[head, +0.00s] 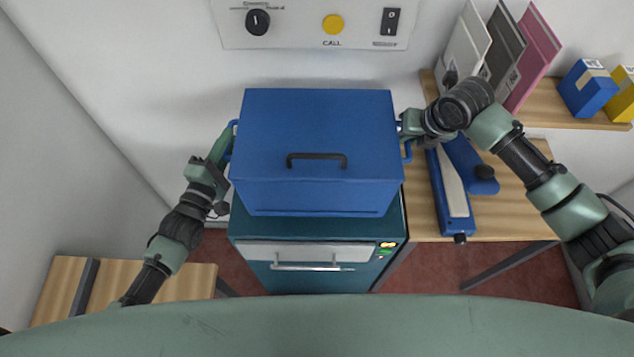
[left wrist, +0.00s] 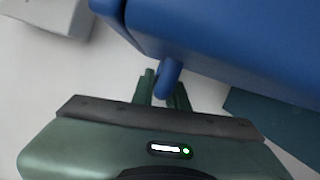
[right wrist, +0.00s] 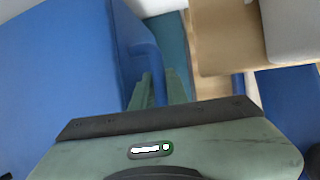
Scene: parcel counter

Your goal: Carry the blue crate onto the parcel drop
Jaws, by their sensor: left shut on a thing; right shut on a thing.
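The blue crate (head: 318,125), a closed box with a black handle on its lid, is in the middle of the head view. It is over a teal cabinet (head: 240,228) with a light front panel, which looks like the parcel drop. I cannot tell whether the crate touches its top. My left gripper (head: 227,147) is shut on the crate's left side handle, which shows between the fingers in the left wrist view (left wrist: 168,78). My right gripper (head: 404,128) is shut on the right side handle, also seen in the right wrist view (right wrist: 148,58).
A wooden table (head: 512,205) on the right holds a blue and grey device (head: 452,190). A shelf behind carries several folders (head: 500,50) and small blue and yellow boxes (head: 588,88). A wall panel (head: 290,25) is behind the crate. A wooden bench (head: 120,280) is at lower left.

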